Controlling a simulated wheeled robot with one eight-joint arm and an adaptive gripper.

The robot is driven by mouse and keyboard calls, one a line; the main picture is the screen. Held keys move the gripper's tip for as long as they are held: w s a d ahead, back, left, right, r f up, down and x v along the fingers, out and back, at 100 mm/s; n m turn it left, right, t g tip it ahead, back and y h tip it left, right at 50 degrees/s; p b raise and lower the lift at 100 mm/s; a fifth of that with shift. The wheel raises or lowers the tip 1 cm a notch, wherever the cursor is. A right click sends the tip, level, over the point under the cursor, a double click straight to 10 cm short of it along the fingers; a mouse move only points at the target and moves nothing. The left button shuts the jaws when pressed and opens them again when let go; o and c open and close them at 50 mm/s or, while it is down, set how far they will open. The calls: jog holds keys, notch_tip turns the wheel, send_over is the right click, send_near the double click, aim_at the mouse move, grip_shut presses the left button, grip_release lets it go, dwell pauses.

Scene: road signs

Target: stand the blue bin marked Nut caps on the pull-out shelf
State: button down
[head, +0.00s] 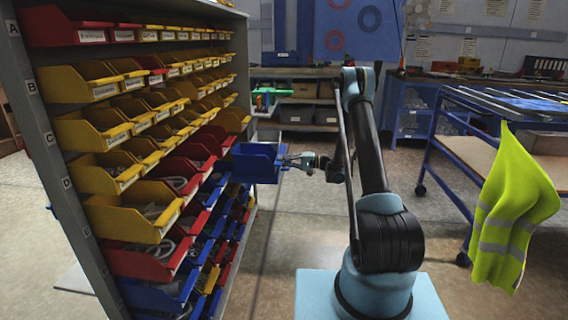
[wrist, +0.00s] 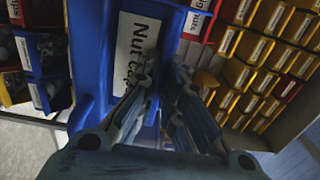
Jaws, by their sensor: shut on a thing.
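The blue bin (head: 255,163) is in my gripper (head: 297,161), to the right of the bin rack and clear of the floor in the head view. In the wrist view the blue bin (wrist: 95,75) fills the upper middle, and its white label (wrist: 135,60) reads "Nut ca", the rest being hidden by the fingers. My gripper (wrist: 165,100) is shut on the bin's labelled front side. The head view does not show clearly which surface is the pull-out shelf.
A tall rack (head: 62,180) of yellow, red and blue bins stands close on the left. A green object (head: 265,93) lies on a surface behind the bin. A blue cart (head: 440,150) with a yellow vest (head: 512,215) is on the right. The floor between is clear.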

jog(key=c, duration=1.8)
grip_release()
jog(key=shift+o, duration=0.4)
jog(key=shift+r, duration=0.1)
jog(key=d, duration=1.1)
jog(key=s+r+h, duration=0.4)
jog(key=s+r, duration=0.3)
jog(key=r, duration=0.4)
jog(key=s+d+r+h, duration=0.1)
jog(key=s+r+h, duration=0.1)
jog(key=s, duration=0.5)
jog(key=s+d+r+h, duration=0.1)
jog(key=s+r+h, duration=0.2)
jog(key=s, duration=0.4)
jog(key=s+d+f+h, duration=0.3)
jog(key=s+d, duration=0.2)
jog(key=s, duration=0.5)
jog(key=s+d+f+t+h, duration=0.1)
jog(key=s+d, duration=0.4)
jog(key=s, duration=0.5)
jog(key=s+d+f+h, duration=0.4)
jog(key=s+d+h, duration=0.1)
jog(key=s, duration=0.5)
jog(key=shift+f+n+t, duration=0.3)
jog(key=shift+f, duration=0.05)
